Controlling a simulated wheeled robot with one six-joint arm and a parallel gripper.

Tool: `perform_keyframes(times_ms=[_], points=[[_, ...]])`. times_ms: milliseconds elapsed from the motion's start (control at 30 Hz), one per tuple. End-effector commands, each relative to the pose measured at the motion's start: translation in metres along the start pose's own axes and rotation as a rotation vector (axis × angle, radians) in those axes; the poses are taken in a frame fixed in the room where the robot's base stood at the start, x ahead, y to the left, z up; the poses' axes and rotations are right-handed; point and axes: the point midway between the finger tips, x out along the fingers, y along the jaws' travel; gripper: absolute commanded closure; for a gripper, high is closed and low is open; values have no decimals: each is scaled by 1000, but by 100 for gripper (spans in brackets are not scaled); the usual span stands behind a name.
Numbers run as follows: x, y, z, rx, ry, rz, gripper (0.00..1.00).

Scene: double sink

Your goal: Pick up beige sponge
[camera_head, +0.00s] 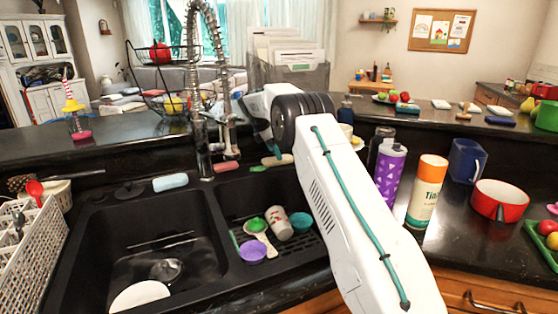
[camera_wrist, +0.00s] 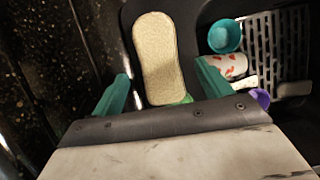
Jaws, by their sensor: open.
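The beige sponge (camera_wrist: 157,55) is an elongated, rounded pad with a green edge at its near end. In the wrist view it lies lengthwise between and ahead of the two teal fingers. My gripper (camera_wrist: 163,84) is open, with one finger on each side of the sponge's near end and gaps between. In the head view the sponge (camera_head: 278,160) lies on the dark ledge behind the right basin. My arm hides most of my gripper there.
The right basin holds a teal cup (camera_head: 301,221), a patterned cup (camera_head: 279,222) and a purple bowl (camera_head: 252,251). The tall faucet (camera_head: 203,120) stands left of my gripper. A pink sponge (camera_head: 226,166) and a light-blue sponge (camera_head: 170,182) lie along the ledge.

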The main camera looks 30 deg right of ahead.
Motion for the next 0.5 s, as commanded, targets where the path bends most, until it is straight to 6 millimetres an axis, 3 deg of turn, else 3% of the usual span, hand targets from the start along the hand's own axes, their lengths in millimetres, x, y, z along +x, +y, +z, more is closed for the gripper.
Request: perform_keyframes(times_ms=[200, 500], points=[[30, 1, 1, 1, 0, -2, 23], [31, 1, 1, 1, 0, 0, 23]])
